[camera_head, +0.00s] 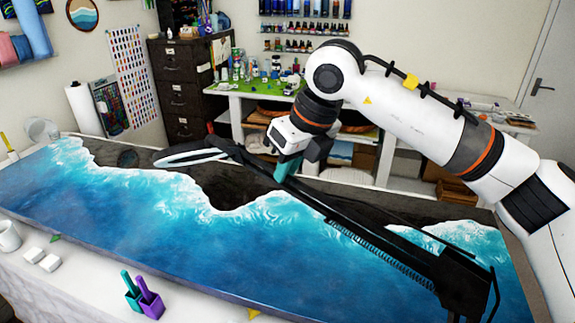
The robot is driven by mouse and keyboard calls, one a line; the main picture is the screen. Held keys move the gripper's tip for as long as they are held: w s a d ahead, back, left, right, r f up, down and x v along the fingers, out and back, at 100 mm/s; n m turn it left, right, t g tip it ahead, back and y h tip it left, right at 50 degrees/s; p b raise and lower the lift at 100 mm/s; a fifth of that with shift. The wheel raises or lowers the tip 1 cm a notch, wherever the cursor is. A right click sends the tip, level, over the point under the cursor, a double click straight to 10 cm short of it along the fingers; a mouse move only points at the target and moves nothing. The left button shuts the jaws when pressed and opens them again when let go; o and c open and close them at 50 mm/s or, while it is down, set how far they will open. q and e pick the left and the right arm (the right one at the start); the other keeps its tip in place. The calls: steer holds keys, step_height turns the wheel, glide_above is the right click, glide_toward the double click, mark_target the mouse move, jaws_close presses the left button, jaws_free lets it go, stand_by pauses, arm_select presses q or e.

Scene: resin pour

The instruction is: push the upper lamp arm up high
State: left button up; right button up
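The black desk lamp stretches low over the blue, wave-patterned resin table (190,240). Its pale, looped head (195,156) is at the left end, and its long black upper arm (345,212) slopes down to the right, with a spring along it. Dark joint parts (462,285) show at the lower right. My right gripper (286,168) points down at the upper arm, near the head end. Its teal fingertips appear at or against the arm; contact and finger gap are unclear. My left gripper is out of view.
A clear container (42,129) is at the far left. A cluttered workbench (245,92) and dark cabinet (180,95) stand behind.

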jaws_close()
steer(key=shift+r+b, duration=0.45)
steer(key=r+b, duration=0.1)
steer(key=r, duration=0.1)
steer(key=s+d+r+t+y+b, duration=0.1)
steer(key=r+b, duration=0.1)
steer(key=r, duration=0.1)
steer(key=r+t+y+b, duration=0.1)
steer(key=r+b, duration=0.1)
steer(key=shift+s+d+r, duration=0.15)
steer(key=shift+s+d, duration=0.05)
steer(key=s+d+r+t+y+b, duration=0.2)
steer(key=s+d+r+b, duration=0.1)
steer(key=r, duration=0.5)
steer(key=shift+s+r+t+y+b, duration=0.15)
steer(key=shift+t+y+b, duration=0.15)
steer(key=shift+t+b, duration=0.1)
steer(key=o, duration=0.5)
jaws_free()
